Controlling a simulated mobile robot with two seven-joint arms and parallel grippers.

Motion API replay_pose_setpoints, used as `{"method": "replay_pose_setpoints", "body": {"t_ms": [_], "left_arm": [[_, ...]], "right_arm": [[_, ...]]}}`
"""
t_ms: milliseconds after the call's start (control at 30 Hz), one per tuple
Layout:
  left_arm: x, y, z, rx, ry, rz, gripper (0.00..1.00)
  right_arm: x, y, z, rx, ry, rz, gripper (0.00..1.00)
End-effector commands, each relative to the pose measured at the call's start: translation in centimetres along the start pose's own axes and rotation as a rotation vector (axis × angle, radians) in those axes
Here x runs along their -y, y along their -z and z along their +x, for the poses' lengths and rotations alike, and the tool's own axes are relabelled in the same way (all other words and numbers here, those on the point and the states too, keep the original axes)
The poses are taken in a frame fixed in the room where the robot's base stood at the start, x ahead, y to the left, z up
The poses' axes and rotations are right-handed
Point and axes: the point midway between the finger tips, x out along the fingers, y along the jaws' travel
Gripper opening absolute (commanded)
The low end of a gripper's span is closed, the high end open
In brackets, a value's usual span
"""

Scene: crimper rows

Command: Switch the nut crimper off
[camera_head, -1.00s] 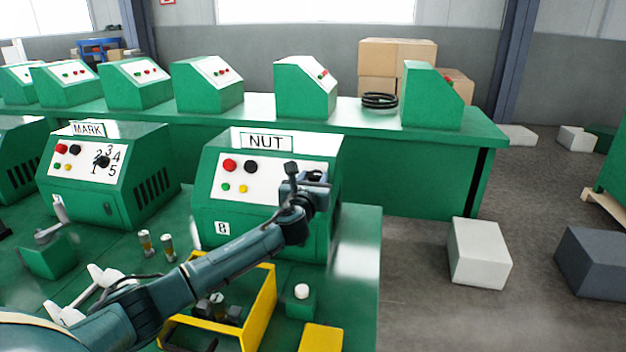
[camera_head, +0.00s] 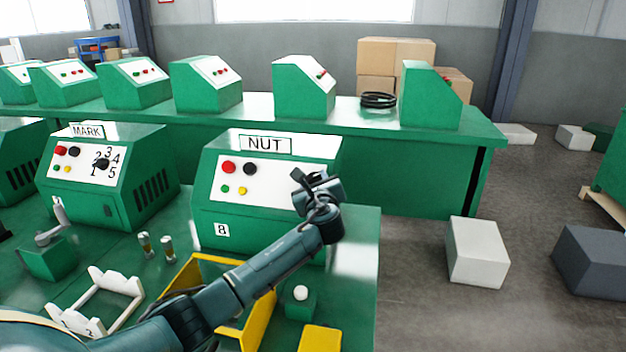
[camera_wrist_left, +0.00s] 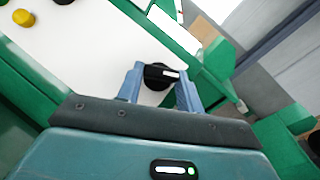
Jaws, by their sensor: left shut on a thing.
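The nut crimper (camera_head: 207,205) is a green box with a NUT sign on top and a sloped white panel (camera_head: 275,185). The panel has a red button (camera_head: 228,167), a black button (camera_head: 250,169), a green button (camera_head: 225,189) and a yellow button (camera_head: 242,190). My left gripper (camera_head: 303,180) is at the panel's right side and hides the knob there in the head view. In the left wrist view my left gripper (camera_wrist_left: 160,80) has its fingers shut on a black knob (camera_wrist_left: 154,76) with a white mark. My right gripper is not in view.
The MARK crimper (camera_head: 112,195) stands to the left with a numbered dial. A yellow tray (camera_head: 259,322), a white frame (camera_head: 118,283) and a small green box with a white button (camera_head: 301,293) are in front. More green machines stand on the bench behind.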

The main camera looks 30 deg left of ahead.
Motion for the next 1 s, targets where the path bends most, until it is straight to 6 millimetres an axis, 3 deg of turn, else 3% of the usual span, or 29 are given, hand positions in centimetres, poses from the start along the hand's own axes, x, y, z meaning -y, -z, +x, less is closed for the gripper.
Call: {"method": "replay_pose_setpoints", "body": {"t_ms": [1000], "left_arm": [[1.13, -0.34, 0.34, -0.001, -0.621, -0.676, 0.14]], "right_arm": [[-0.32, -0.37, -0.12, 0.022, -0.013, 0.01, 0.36]]}}
